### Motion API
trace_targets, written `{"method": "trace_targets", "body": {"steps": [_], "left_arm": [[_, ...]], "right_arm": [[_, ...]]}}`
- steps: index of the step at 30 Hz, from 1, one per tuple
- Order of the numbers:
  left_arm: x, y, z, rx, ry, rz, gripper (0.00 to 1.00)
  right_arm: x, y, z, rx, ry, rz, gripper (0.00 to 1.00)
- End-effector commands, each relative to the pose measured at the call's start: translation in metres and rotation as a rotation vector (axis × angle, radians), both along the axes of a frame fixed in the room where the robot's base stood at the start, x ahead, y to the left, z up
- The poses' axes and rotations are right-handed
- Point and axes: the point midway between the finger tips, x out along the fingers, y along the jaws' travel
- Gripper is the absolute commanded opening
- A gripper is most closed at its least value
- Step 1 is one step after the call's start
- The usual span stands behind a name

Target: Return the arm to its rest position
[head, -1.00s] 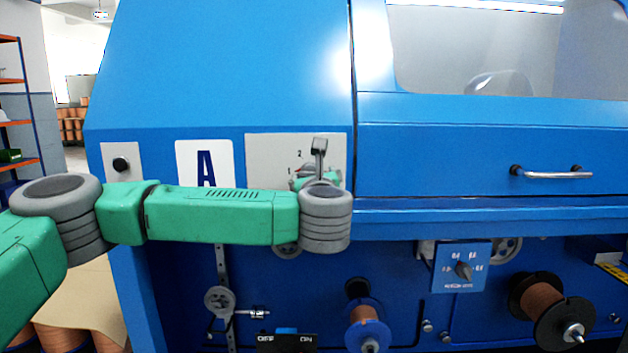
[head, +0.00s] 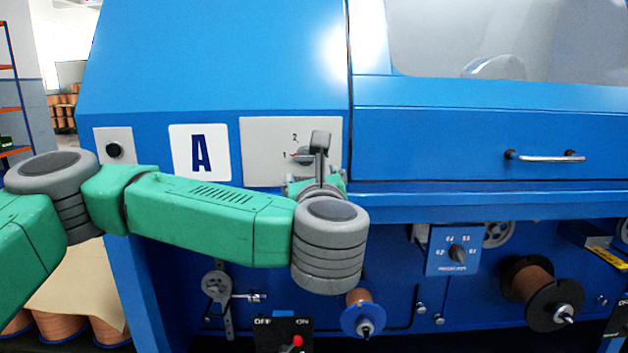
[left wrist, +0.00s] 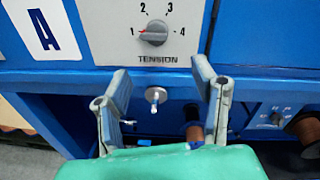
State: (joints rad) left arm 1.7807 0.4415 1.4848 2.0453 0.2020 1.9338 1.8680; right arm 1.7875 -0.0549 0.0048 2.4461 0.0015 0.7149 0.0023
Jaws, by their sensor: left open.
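My left arm (head: 210,212) comes in from the left in the head view, in front of the blue machine. My left gripper (head: 320,142) is mostly hidden behind its own wrist; one dark finger shows upright by the grey panel. In the left wrist view, the left gripper (left wrist: 160,82) is open, with its two fingers apart and nothing between them. The tension knob (left wrist: 153,33) is beyond and above the fingers, its red mark toward 1. The knob (head: 302,155) also shows in the head view, just left of the finger. My right gripper is not in view.
The blue machine (head: 220,60) fills most of the view close ahead. A drawer-like panel has a metal handle (head: 545,157). Below are a small dial box (head: 453,250), copper spools (head: 540,292) and a switch box with a red knob (head: 297,341). Shelving stands at the far left.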

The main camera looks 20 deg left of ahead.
Motion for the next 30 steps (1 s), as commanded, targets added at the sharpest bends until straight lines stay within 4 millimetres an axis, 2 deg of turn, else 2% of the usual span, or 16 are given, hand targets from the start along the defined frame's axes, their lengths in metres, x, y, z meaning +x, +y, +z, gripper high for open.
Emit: {"method": "trace_targets", "body": {"steps": [4, 13, 17, 20, 23, 24, 26, 27, 29, 30], "left_arm": [[-0.007, -0.003, 0.0, 0.0, 0.0, -0.001, 0.53], [-0.008, -0.004, -0.001, 0.005, 0.001, -0.003, 0.53], [-0.009, -0.022, -0.021, 0.115, 0.041, -0.069, 0.53], [-0.016, -0.053, -0.064, 0.337, 0.116, -0.199, 0.53], [-0.033, -0.087, -0.127, 0.65, 0.208, -0.381, 0.53], [-0.043, -0.098, -0.154, 0.781, 0.24, -0.459, 0.53], [-0.061, -0.11, -0.196, 0.976, 0.285, -0.577, 0.53], [-0.074, -0.114, -0.223, 1.102, 0.31, -0.657, 0.53], [-0.096, -0.117, -0.264, 1.291, 0.342, -0.778, 0.53], [-0.112, -0.115, -0.29, 1.415, 0.36, -0.862, 0.53]], "right_arm": [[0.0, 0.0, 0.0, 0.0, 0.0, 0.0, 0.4], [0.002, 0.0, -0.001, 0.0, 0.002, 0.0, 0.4], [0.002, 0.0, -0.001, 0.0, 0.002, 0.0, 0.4], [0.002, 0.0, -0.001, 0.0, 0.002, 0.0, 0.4], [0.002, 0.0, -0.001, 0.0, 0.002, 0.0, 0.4], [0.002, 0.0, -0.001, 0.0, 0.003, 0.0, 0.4], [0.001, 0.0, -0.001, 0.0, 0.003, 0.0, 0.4], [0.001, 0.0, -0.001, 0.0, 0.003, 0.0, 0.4], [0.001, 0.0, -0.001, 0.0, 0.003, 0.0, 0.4], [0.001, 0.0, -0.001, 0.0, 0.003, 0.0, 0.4]]}}
